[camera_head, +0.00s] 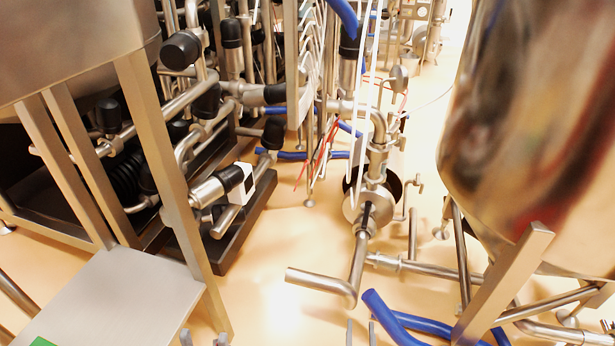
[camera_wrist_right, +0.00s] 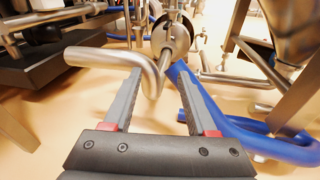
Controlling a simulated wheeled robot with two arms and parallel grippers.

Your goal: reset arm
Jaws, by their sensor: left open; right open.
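My left gripper (camera_head: 204,340) shows only its two fingertips at the bottom edge of the head view, apart, beside the grey metal platform. My right gripper (camera_head: 360,331) shows two fingertips at the bottom edge, below a bent steel pipe. In the right wrist view, my right gripper (camera_wrist_right: 160,80) has its two grey fingers spread apart with nothing held between them. The bent steel pipe (camera_wrist_right: 105,58) and a blue hose (camera_wrist_right: 205,100) appear beyond the fingers; whether they touch cannot be told. Most of both arms is hidden.
A grey metal platform (camera_head: 105,295) stands at lower left. A large steel vessel (camera_head: 540,130) stands at right. Blue hose (camera_head: 395,322) lies at lower middle. Pipework with black-capped valves (camera_head: 181,50) fills the left and back. Bare floor (camera_head: 265,265) shows in the middle.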

